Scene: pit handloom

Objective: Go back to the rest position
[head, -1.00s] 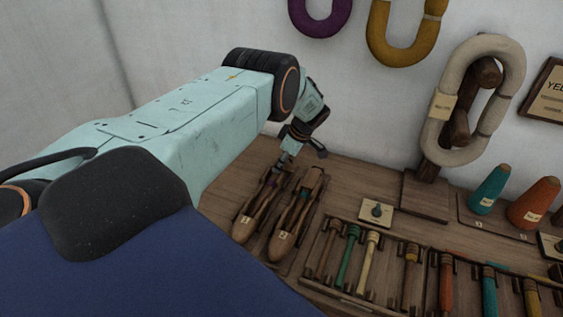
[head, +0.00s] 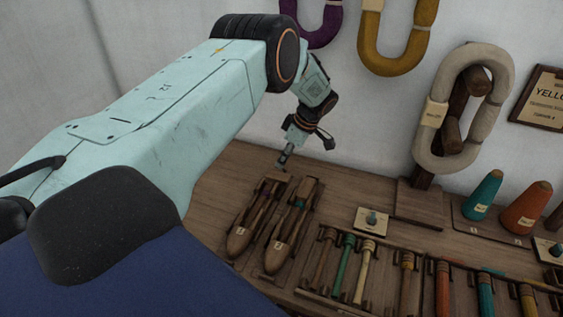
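My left arm comes in from the left and reaches over the wooden bench (head: 340,185). My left gripper (head: 282,163) points down above the far ends of two wooden shuttles. It is small and seen from behind, so its finger opening cannot be made out. The left shuttle (head: 246,229) and the right shuttle (head: 284,236) lie side by side in a holder, each with a pale tag. Nothing is clearly seen in the gripper. My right gripper is not in view.
A rack of coloured bobbins (head: 365,270) lies along the front right. A teal cone (head: 482,195) and an orange cone (head: 526,207) stand at right. A cream yarn hank (head: 437,150) hangs on a wooden stand.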

